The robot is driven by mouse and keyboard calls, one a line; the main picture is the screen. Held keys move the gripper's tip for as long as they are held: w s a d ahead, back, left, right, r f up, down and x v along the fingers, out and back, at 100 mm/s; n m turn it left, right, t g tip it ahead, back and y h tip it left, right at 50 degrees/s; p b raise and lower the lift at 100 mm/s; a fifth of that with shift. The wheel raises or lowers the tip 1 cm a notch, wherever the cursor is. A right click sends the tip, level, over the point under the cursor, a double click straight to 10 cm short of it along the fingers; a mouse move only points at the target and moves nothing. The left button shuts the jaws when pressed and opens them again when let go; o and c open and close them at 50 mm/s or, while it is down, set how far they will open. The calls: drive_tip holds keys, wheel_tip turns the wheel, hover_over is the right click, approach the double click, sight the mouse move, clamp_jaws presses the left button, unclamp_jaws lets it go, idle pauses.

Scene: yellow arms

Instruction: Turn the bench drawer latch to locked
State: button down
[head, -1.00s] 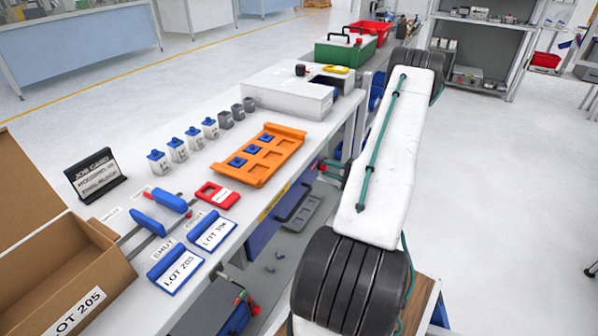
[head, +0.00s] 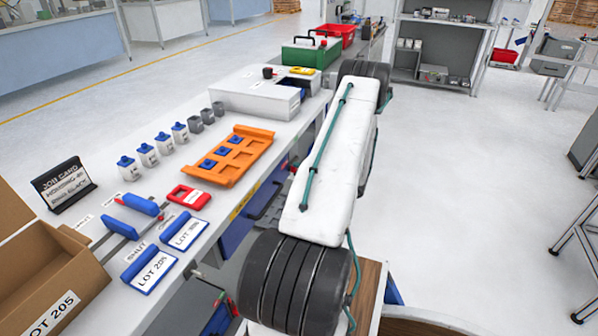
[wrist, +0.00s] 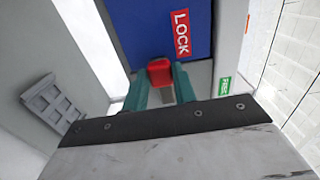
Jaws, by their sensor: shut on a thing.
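In the wrist view, my gripper (wrist: 160,82) is shut on the red latch knob (wrist: 159,66), with one teal finger on each side. A short grey piece shows between the fingers below the knob. The blue drawer front (wrist: 145,25) lies beyond it. A red LOCK label (wrist: 181,34) is above and right of the knob, and a green label (wrist: 224,86) is farther right and lower. I cannot tell which label the latch points to. In the head view, the blue drawer (head: 240,228) shows under the bench; my arm hides most of the gripper.
The bench top (head: 175,165) holds an orange tray (head: 232,165), a white box unit (head: 255,95), blue-capped bottles and a cardboard box (head: 75,290). A grey slotted part (wrist: 53,103) shows left in the wrist view. Open floor (head: 450,190) lies right of my arm.

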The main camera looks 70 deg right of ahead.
drive_tip(key=c, duration=1.1)
unclamp_jaws()
drive_tip(key=shift+s+f, duration=0.1)
drive_tip(key=shift+s, duration=0.05)
drive_tip(key=s, duration=0.7)
drive_tip(key=shift+s, duration=0.35)
drive_tip(key=shift+a, duration=0.15)
